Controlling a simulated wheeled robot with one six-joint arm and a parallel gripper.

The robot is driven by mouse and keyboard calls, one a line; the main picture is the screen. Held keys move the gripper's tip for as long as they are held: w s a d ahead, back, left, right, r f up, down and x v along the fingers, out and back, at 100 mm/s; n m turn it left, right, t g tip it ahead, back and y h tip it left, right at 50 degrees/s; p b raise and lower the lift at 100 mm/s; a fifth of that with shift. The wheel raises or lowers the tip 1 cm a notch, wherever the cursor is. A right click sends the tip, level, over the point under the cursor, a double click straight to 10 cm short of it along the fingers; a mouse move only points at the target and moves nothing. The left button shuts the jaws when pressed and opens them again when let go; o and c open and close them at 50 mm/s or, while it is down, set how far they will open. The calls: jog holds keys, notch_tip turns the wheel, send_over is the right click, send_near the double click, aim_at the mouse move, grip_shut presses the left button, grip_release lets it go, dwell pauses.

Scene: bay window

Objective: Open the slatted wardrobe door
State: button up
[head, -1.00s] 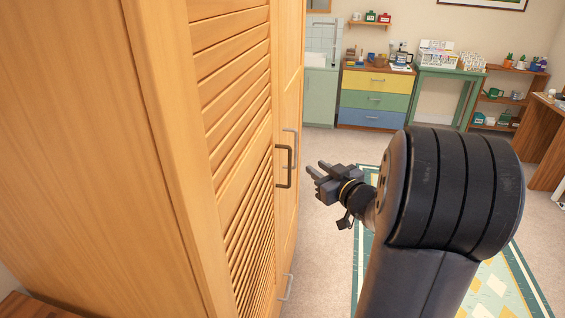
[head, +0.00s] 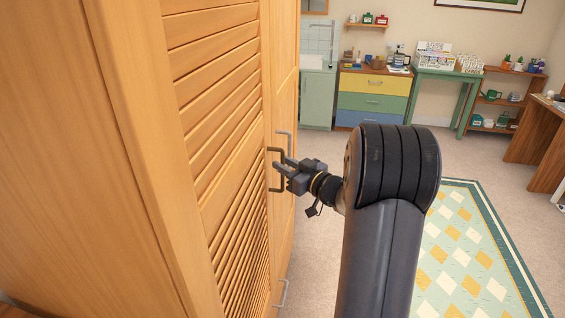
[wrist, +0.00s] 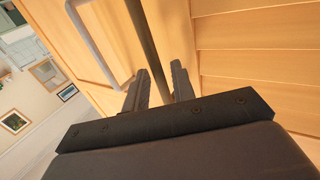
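The slatted wardrobe door (head: 222,110) fills the left of the head view and looks shut. Its dark bar handle (head: 270,170) stands upright near the door's far edge. My gripper (head: 280,168) is at this handle with its fingers pointing at the door. In the wrist view the dark handle (wrist: 146,40) runs down between the two fingertips (wrist: 160,78). The fingers are apart, with a gap on the handle's right side. I cannot see the fingers pressing on it.
A lighter grey handle (head: 287,140) on the neighbouring plain door (head: 284,90) is close beside the gripper. Another grey handle (head: 281,293) is lower down. Open floor and a patterned rug (head: 460,250) lie to the right. A coloured drawer chest (head: 372,98) stands at the back.

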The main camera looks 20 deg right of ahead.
jog(key=shift+w+a, duration=0.25)
jog(key=shift+w, duration=0.3)
grip_shut()
